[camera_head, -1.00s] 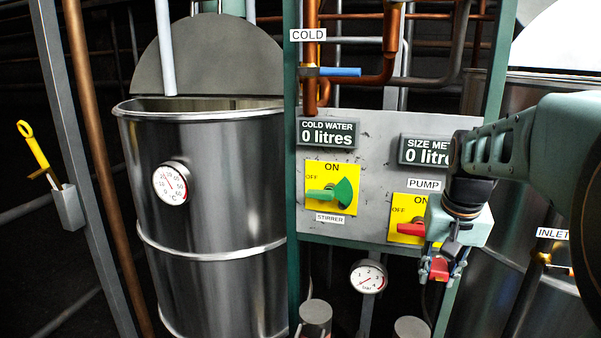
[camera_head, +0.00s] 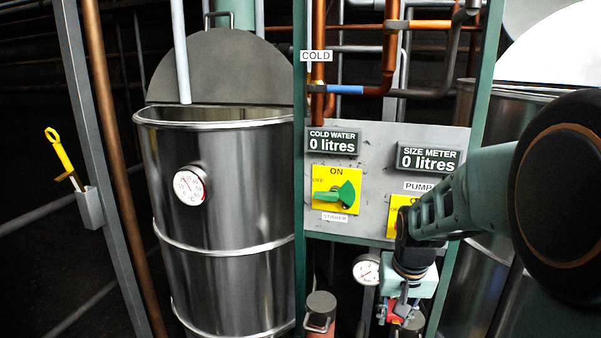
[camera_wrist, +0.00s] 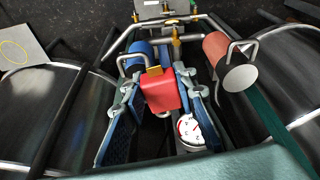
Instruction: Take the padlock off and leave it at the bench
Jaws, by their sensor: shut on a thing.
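A small red padlock (camera_wrist: 160,92) sits between the two blue-padded fingers of my gripper (camera_wrist: 155,98) in the wrist view, with a yellowish piece at its far end. My gripper is shut on it. In the head view my gripper (camera_head: 397,312) hangs low below the panel, and the red padlock (camera_head: 392,307) shows partly between its fingers. I cannot tell whether its shackle is open or touches anything. The yellow PUMP switch (camera_head: 398,222) is mostly hidden behind my arm. No bench is recognisable in these views.
A red cylinder with a grey top and wire handle (camera_head: 320,310) stands left of my gripper. A blue handled cylinder (camera_wrist: 140,55) lies just beyond the padlock. A round gauge (camera_head: 366,268) is close by. A steel tank (camera_head: 225,210) stands at left; the panel (camera_head: 375,175) is above.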

